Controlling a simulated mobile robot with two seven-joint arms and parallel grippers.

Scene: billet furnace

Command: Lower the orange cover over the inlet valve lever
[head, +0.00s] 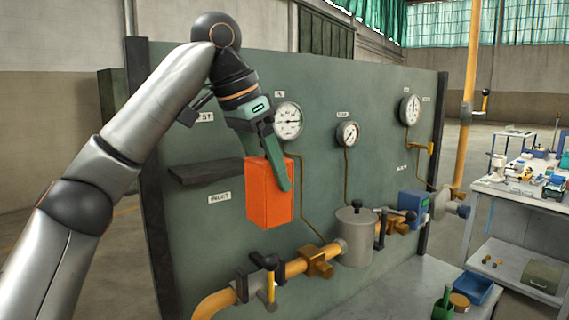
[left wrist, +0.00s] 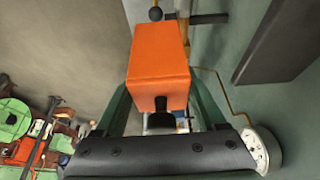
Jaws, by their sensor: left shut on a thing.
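The orange cover (head: 268,200) is a box with a black knob on top, which shows in the left wrist view (left wrist: 166,110). My left gripper (head: 270,160) is shut on the cover from above and holds it upright in front of the green panel. A gap shows between the cover's lower edge and the lever. My right gripper is not in view.
The green panel (head: 330,185) carries gauges, thin tubes and a dark shelf (head: 205,172) left of the cover. A grey canister (head: 355,240) and a blue box (head: 413,206) sit along the pipe to the right. A cluttered workbench (head: 500,195) stands at far right.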

